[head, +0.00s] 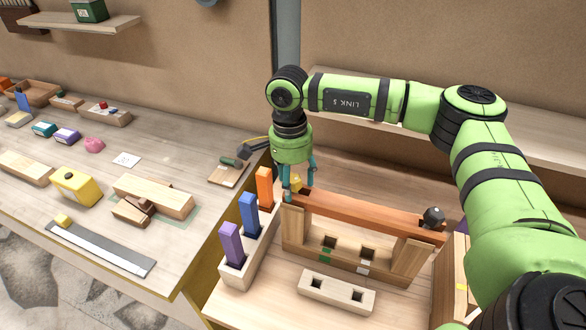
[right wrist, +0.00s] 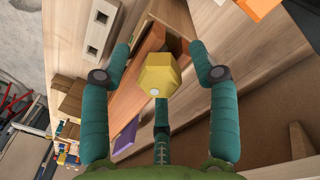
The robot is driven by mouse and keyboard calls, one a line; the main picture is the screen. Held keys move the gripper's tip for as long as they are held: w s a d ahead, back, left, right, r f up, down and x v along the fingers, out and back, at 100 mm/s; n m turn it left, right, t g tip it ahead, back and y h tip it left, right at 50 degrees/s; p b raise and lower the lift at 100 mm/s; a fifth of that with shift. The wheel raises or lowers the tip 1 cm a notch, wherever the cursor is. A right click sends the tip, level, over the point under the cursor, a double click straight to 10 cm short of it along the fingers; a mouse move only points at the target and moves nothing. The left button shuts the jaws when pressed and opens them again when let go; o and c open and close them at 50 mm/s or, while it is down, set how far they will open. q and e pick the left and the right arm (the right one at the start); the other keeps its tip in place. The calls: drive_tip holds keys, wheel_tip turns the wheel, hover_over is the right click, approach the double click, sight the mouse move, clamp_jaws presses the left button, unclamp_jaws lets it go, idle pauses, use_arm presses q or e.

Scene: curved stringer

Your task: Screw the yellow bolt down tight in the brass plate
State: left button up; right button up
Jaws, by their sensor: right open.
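The yellow bolt (head: 296,184) stands at the left end of a reddish-brown beam (head: 360,214). Its six-sided yellow head (right wrist: 158,78) shows large in the right wrist view, between the fingers. My right gripper (head: 298,178) points down over the bolt from above. Its teal fingers are open around the head, with gaps visible at both sides in the right wrist view. I cannot make out the brass plate clearly; the fingers and bolt head cover that spot. How far the bolt sits down cannot be told. My left gripper is not in view.
A rack with purple, blue and orange blocks (head: 248,212) stands close left of the gripper. A dark round knob (head: 433,216) sits at the beam's right end. A light block with two holes (head: 337,293) lies in front. The left bench (head: 110,190) holds several parts.

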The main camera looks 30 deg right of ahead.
clamp_jaws()
drive_tip(key=shift+f+m+b, duration=0.2)
drive_tip(key=shift+m+b, duration=0.3)
drive_tip(key=shift+m, duration=0.6)
drive_tip(key=m+b, duration=0.1)
drive_tip(key=m, duration=0.3)
drive_tip(key=shift+d+f+m, duration=0.1)
drive_tip(key=shift+d+m, duration=0.05)
drive_tip(key=shift+m, duration=0.15)
drive_tip(key=shift+m+y, duration=0.3)
drive_tip(key=shift+m, duration=0.2)
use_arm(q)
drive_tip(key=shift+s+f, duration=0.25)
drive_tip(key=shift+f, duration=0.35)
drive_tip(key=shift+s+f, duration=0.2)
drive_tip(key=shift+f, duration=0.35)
use_arm(e)
drive_tip(key=shift+w, duration=0.1)
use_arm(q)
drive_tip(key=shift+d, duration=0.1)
